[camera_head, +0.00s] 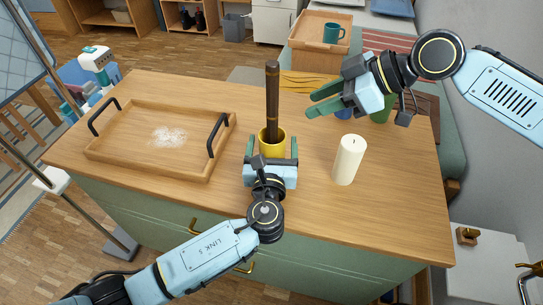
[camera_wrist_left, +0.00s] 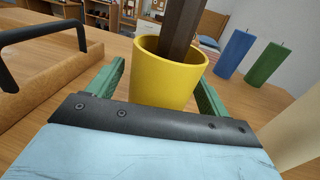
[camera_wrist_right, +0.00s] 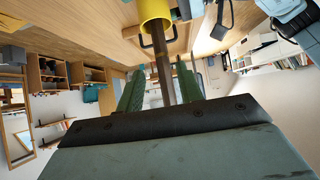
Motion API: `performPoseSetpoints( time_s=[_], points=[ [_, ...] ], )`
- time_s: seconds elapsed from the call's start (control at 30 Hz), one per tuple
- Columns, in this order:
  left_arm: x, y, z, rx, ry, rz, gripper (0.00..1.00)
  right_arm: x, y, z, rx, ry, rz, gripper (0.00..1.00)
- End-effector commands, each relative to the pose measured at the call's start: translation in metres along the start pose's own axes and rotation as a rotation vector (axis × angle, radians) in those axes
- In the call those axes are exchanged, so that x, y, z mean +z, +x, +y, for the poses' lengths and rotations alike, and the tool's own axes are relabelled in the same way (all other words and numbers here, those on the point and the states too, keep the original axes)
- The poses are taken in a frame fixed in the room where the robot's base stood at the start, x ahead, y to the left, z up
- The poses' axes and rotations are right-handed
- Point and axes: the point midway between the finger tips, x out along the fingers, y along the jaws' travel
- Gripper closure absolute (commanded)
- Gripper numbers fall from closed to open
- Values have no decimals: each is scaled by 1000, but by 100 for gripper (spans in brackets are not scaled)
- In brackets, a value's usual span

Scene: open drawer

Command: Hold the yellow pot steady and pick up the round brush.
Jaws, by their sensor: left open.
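The yellow pot (camera_head: 265,141) stands on the wooden table, and the round brush (camera_head: 272,95) stands upright in it with its dark brown handle up. The brush's lower end is hidden inside the pot. My left gripper (camera_head: 272,146) is open, with one finger on each side of the pot; the pot (camera_wrist_left: 165,80) also fills the space between the fingers in the left wrist view. My right gripper (camera_head: 310,105) is open and empty, to the right of the handle, fingertips pointing at it and apart from it. In the right wrist view the handle (camera_wrist_right: 163,65) shows beyond and between the fingers.
A wooden tray (camera_head: 125,146) with black handles and a white powdery patch lies left. A white candle (camera_head: 348,160) stands right of the pot. A blue candle (camera_wrist_left: 234,54) and a green candle (camera_wrist_left: 266,64) stand behind. The table's front strip is clear.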

Motion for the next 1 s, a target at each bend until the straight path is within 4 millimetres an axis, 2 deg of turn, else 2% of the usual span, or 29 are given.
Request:
performPoseSetpoints(
  time_s=[0.33, 0.73, 0.83, 1.0],
  points=[
    [0, 5, 0, 0, -1, 0, 21, 0, 0, 0, 0, 0, 0, 64],
    [0, 4, 0, 0, -1, 0, 71, 0, 0, 0, 0, 0, 0, 64],
    [0, 4, 0, 0, -1, 0, 71, -2, 0, 0, -1, 3, -3, 52],
    [0, 4, 0, 0, -1, 0, 71, -18, 3, -5, -13, 46, -64, 52]
  ],
)
